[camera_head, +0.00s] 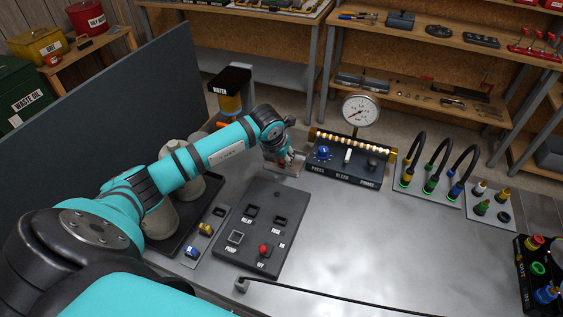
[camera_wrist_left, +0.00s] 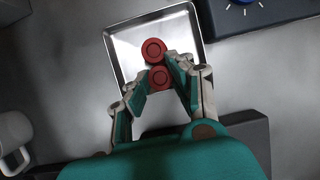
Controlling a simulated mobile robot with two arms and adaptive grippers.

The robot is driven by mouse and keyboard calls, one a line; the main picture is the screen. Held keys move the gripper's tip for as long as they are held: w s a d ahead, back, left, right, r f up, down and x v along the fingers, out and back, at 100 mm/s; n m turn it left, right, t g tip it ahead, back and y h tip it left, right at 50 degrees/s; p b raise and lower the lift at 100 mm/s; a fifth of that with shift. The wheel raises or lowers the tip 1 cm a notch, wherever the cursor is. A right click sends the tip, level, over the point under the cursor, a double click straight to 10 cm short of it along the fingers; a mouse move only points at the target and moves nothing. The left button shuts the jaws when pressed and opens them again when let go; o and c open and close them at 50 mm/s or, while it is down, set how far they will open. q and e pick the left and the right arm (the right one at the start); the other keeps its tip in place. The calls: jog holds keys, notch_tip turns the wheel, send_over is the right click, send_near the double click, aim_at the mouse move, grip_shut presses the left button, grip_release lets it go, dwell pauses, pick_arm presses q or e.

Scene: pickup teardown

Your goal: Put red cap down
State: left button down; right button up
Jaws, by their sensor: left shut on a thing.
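A red cap (camera_wrist_left: 159,76) is between the fingertips of my left gripper (camera_wrist_left: 157,80), which is shut on it. A second red, round piece (camera_wrist_left: 153,51) is just beyond it, close to or touching it; I cannot tell which. Both are seen over a shiny shallow metal tray (camera_wrist_left: 122,50). I cannot tell whether the held cap touches the tray floor. In the head view my left gripper (camera_head: 284,160) points down over the same tray (camera_head: 293,172), which it partly hides. My right gripper is not in view.
A gauge panel (camera_head: 345,171) stands just right of the tray. A dark panel with switches (camera_head: 260,220) lies nearer, and a dark tray with pale containers (camera_head: 165,218) is at left. Hose fittings (camera_head: 430,185) stand at right. The middle right of the table is clear.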

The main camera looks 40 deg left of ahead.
pick_arm(q)
jog(key=shift+s+f, duration=0.1)
jog(key=shift+f, duration=0.25)
jog(key=c, duration=1.4)
grip_release()
jog(key=shift+s, duration=0.15)
jog(key=shift+o, duration=1.2)
jog(key=shift+f, duration=0.15)
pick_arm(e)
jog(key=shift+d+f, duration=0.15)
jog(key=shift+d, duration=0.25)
